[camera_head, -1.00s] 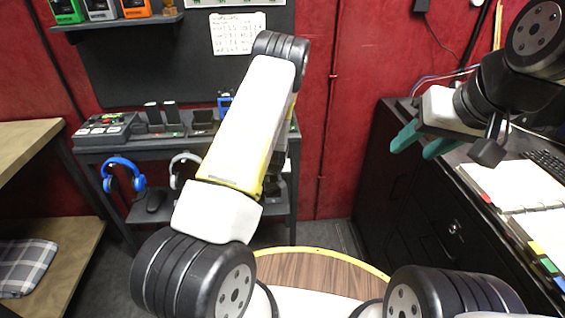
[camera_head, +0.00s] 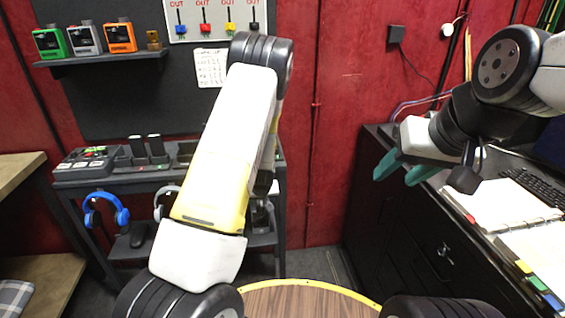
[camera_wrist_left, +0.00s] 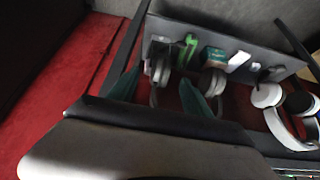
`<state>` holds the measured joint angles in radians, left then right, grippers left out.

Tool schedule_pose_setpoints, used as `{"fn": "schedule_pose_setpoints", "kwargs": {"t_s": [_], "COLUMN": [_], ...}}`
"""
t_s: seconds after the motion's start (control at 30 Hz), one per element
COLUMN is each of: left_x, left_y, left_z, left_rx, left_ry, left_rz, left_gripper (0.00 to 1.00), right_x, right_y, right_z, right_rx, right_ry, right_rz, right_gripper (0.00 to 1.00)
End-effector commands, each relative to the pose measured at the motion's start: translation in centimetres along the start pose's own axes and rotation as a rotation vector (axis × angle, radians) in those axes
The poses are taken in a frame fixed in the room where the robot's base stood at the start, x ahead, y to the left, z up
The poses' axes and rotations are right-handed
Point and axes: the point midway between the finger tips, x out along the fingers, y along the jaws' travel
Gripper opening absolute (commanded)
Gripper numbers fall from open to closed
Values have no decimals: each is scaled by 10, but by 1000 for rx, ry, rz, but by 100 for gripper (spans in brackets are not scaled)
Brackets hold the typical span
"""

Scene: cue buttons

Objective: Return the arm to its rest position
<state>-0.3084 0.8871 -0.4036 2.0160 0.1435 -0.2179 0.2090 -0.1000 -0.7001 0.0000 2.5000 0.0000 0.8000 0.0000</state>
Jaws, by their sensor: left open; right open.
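My left arm (camera_head: 220,150) is raised in the head view, with its black elbow joint (camera_head: 262,55) at the top and the forearm mostly hidden behind the upper arm. Its fingertips cannot be made out there. In the left wrist view my left gripper (camera_wrist_left: 160,85) is open, its two teal fingers apart with nothing held between them. Past them is a dark shelf with small items. My right gripper (camera_head: 394,179) is open and empty at the right of the head view, over or in front of the black cabinet's left edge.
A dark bench (camera_head: 90,175) carries a button box (camera_head: 85,160) and upright handheld devices (camera_head: 147,148). Blue headphones (camera_head: 107,208) hang on its front. A black cabinet (camera_head: 400,225) at right bears an open binder (camera_head: 510,210) and keyboard (camera_head: 535,183). A round wooden top (camera_head: 310,300) is in front.

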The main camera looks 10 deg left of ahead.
Motion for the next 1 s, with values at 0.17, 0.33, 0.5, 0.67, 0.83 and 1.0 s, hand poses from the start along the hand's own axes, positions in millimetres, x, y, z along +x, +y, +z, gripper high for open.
{"fn": "schedule_pose_setpoints", "kwargs": {"t_s": [0.17,0.33,0.5,0.67,0.83,1.0], "left_x": [-26,-100,-186,-267,-348,-416], "left_y": [4,12,14,10,-2,-19], "left_z": [-12,-33,-42,-37,-17,17], "left_rx": [-19,-48,-44,-13,45,120], "left_ry": [-8,-36,-60,-67,-59,-39], "left_rz": [27,106,195,268,325,352], "left_gripper": [58,58,58,58,58,58], "right_x": [0,0,0,0,0,0], "right_y": [0,0,0,0,0,0], "right_z": [0,0,0,0,0,0], "right_rx": [0,0,0,0,0,0], "right_ry": [0,0,0,0,0,0], "right_rz": [0,0,0,0,0,0], "right_gripper": [46,46,46,46,46,46]}}
